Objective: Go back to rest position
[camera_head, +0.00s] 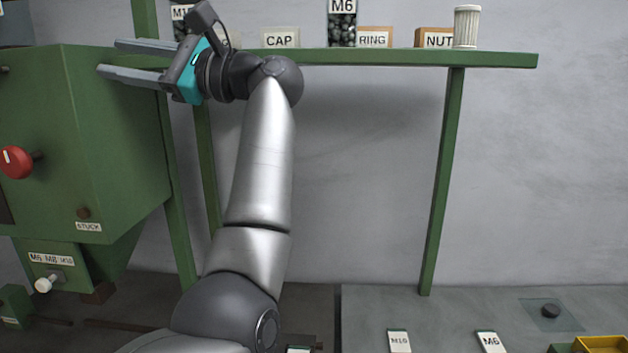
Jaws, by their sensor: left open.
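My left gripper (112,57) is raised at the upper left, level with the green shelf, and points left. Its two grey fingers are apart, with nothing seen between them. The fingers lie in front of or beside the top right corner of the green machine (110,130); I cannot tell whether they touch it. My left arm rises from the bottom of the view and covers part of the shelf and wall. My right gripper is not in view.
The green shelf (400,57) carries boxes labelled CAP (280,38), RING (374,38) and NUT (435,38), an M6 bin (342,25) and a white ribbed cylinder (466,27). A red knob (15,162) sticks out of the machine. A yellow tray (602,344) stands lower right.

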